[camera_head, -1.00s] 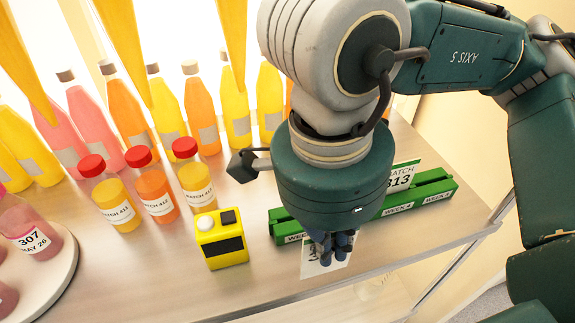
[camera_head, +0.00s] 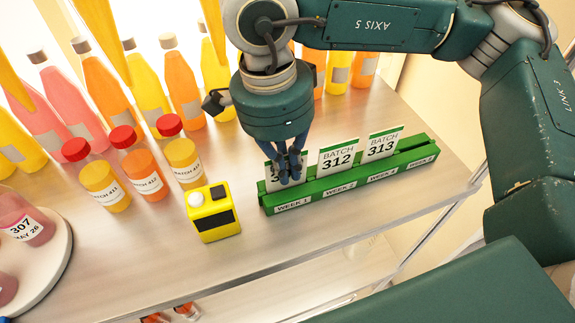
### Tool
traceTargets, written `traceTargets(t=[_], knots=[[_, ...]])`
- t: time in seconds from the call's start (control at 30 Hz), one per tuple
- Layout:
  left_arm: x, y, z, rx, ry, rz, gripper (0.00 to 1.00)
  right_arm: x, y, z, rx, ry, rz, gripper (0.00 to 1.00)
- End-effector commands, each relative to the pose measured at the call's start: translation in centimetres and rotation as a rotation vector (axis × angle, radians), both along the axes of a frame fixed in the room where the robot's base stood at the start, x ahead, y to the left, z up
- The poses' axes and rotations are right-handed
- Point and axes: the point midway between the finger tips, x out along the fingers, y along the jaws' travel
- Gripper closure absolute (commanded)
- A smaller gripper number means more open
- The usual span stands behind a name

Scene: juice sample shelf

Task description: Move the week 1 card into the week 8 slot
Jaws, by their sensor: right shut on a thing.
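The green rack (camera_head: 405,178) stands on the shelf, its front labelled week 1, week 2, week 4 and week 8 from left to right. My right gripper (camera_head: 288,177) points down at the week 1 end and is shut on a white, green-topped card (camera_head: 272,180). The fingers cover most of its number. This card looks upright at the week 1 slot; whether it is fully seated I cannot tell. The batch 312 card (camera_head: 338,158) stands at week 2 and the batch 313 card (camera_head: 381,146) at week 4. The week 8 slot (camera_head: 421,153) is empty. My left gripper is not in view.
A yellow device (camera_head: 214,219) stands just left of the rack. Red-capped sample bottles (camera_head: 147,183) stand beyond it, with taller juice bottles (camera_head: 185,90) behind. A round white tray (camera_head: 55,250) is at far left. The shelf edge runs in front of the rack.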

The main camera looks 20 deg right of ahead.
Motion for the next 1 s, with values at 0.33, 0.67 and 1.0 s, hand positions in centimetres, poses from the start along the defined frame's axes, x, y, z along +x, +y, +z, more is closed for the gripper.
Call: traceTargets(t=[0.33,0.67,1.0], knots=[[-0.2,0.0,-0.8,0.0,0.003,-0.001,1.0,0.0,0.0,-0.5,0.0,0.0,-0.001,1.0],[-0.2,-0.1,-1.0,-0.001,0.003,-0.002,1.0,0.0,0.0,-0.6,0.001,0.0,-0.001,0.75],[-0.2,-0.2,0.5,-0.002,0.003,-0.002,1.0,0.0,0.0,0.6,-0.001,0.0,-0.001,0.75]])
